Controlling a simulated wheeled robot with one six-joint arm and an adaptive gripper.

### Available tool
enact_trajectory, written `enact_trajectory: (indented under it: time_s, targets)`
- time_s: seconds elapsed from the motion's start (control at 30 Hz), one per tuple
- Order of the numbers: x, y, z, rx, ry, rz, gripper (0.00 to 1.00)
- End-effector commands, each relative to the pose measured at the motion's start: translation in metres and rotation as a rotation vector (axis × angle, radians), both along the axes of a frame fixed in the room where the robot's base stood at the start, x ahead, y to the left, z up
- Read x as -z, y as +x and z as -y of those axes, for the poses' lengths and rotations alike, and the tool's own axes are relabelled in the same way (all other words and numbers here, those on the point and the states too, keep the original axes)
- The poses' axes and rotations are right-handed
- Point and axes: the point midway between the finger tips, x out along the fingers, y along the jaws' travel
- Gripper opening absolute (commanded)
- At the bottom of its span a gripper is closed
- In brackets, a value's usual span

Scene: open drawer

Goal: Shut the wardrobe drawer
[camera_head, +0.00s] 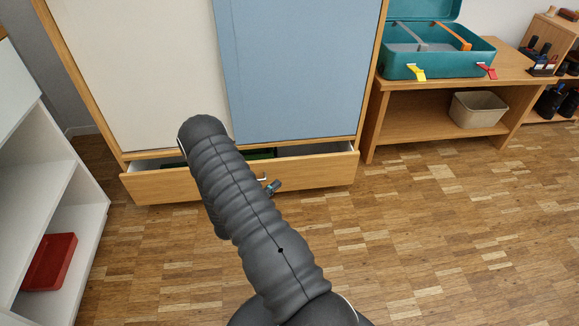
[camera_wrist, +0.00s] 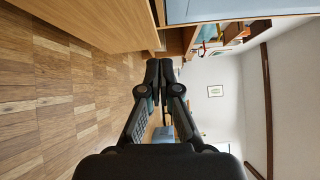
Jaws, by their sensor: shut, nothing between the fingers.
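The wardrobe (camera_head: 300,70) has a white door and a blue door. Its wooden drawer (camera_head: 325,172) at the bottom is pulled out, and a dark gap and something green show behind its front panel. My arm covers the left-middle part of the drawer. My gripper (camera_head: 273,187) shows only in part beyond my arm, low in front of the drawer front. In the wrist view my gripper (camera_wrist: 160,72) has its fingers together and empty. A wooden panel, apparently the drawer front (camera_wrist: 85,22), runs along the top left there. I cannot tell whether the fingers touch it.
A white shelf unit (camera_head: 90,200) with a red tray (camera_head: 50,262) stands at left. A wooden bench (camera_head: 375,125) at right bears a teal case (camera_head: 440,55) and holds a beige bin (camera_head: 478,109). The parquet floor (camera_head: 450,240) in front and right is clear.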

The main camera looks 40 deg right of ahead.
Motion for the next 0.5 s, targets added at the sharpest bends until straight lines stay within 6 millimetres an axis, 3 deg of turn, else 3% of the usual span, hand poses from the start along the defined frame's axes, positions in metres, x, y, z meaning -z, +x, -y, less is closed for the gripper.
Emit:
enact_trajectory:
  time_s: [0.1, 0.27, 0.5]
  targets:
    - [0.018, 0.0, -0.002, -0.041, -0.018, -0.063, 0.0]
    - [0.025, 0.002, 0.003, -0.058, -0.024, -0.088, 0.0]
    - [0.024, 0.009, 0.037, -0.055, -0.024, -0.085, 0.0]
